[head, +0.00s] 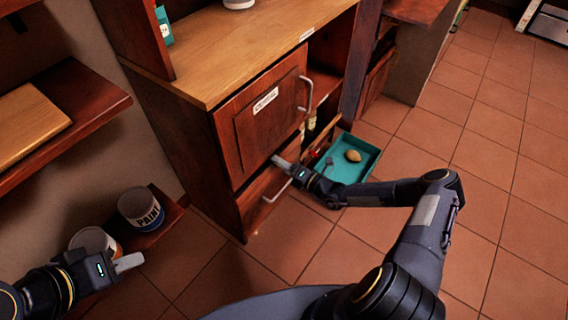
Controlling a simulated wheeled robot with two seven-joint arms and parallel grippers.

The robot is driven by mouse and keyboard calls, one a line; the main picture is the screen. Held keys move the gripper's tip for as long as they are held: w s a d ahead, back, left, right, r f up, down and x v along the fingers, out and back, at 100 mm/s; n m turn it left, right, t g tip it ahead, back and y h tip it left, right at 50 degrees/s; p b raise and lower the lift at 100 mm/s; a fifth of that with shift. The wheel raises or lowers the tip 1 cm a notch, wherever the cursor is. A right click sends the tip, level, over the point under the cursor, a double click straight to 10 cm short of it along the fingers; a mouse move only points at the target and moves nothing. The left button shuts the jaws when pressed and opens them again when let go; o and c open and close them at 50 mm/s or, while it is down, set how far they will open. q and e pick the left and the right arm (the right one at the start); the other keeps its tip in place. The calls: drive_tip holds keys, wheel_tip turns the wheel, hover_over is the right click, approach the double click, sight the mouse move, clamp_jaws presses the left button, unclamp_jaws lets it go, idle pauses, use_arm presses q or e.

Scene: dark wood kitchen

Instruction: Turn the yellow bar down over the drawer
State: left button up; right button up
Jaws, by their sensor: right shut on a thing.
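The drawer (262,202) is the low front of the wooden cabinet, under the door, with a pale handle (278,191). It looks shut. My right gripper (281,162) reaches in from the right, with its grey fingers at the seam between door and drawer, just above the handle. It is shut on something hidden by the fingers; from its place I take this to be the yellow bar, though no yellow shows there. My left gripper (131,262) is at the lower left, away from the cabinet; I cannot make out a gap between its fingers.
The cabinet door (260,120) is shut above the drawer. A teal tray (352,174) with a yellowish round item (353,156) is right of the drawer, behind my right arm. Paint cans (141,208) stand on a low shelf at the left. Tiled floor at the right is clear.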

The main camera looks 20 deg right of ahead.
drive_tip(key=m, duration=0.5)
drive_tip(key=shift+s+a+f, duration=0.15)
drive_tip(key=shift+a, duration=0.05)
idle(0.5)
drive_tip(key=o, duration=1)
drive_tip(key=shift+s, duration=0.1)
drive_tip(key=p+v, duration=0.1)
drive_tip(key=v, duration=0.6)
drive_tip(key=shift+s+d, duration=0.25)
drive_tip(key=shift+s, duration=0.05)
